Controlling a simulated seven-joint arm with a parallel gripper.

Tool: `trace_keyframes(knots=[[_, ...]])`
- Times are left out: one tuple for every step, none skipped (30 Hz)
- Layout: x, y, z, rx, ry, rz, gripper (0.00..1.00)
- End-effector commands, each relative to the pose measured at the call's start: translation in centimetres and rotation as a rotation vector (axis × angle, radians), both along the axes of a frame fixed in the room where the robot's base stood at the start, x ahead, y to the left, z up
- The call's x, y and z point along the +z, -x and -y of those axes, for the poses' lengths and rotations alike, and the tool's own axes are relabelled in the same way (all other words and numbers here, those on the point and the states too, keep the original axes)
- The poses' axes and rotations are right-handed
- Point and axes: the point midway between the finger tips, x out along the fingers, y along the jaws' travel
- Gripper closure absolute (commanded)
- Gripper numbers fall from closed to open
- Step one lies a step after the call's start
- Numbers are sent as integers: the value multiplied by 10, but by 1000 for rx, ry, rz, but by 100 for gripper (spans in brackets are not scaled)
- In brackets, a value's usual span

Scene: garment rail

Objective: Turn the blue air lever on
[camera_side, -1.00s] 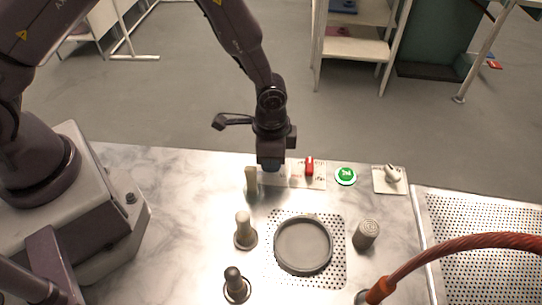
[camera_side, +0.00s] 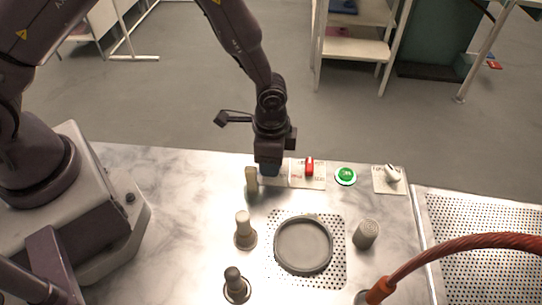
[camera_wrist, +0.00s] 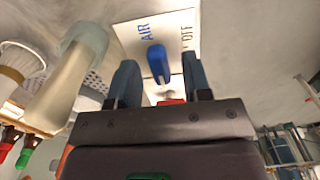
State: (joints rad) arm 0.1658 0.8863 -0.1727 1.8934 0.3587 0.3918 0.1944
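The blue air lever (camera_wrist: 158,63) stands on a white plate (camera_wrist: 172,28) marked AIR and OFF in the wrist view. My gripper (camera_wrist: 160,70) is open, with one dark finger on each side of the lever; I cannot tell whether either finger touches it. The lever is not gripped. In the side view my gripper (camera_side: 268,170) points down at the back edge of the counter and hides the lever; only part of the white plate shows beside it.
A red lever (camera_side: 309,167) on its own plate stands just right of my gripper. Further right are a green button (camera_side: 345,175) and a white knob (camera_side: 392,173). A beige post (camera_side: 251,180) stands close on the left. A round grey dish (camera_side: 303,246) lies in front.

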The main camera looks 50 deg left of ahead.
Motion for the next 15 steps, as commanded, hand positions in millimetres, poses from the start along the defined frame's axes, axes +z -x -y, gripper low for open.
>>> trace_keyframes(knots=[[0,0,0,1,0,0,55],[0,0,0,1,0,0,55],[0,0,0,1,0,0,55],[0,0,0,2,0,0,55],[0,0,0,2,0,0,55],[1,0,0,2,1,1,55],[3,0,0,3,1,1,55],[5,0,0,3,1,1,55],[10,-1,0,3,3,3,55],[14,-1,0,4,2,3,55],[19,-1,0,5,1,3,55],[27,-1,0,5,2,5,55],[33,-1,0,5,2,6,55],[40,-2,0,4,2,6,55],[50,-1,0,3,2,6,55]])
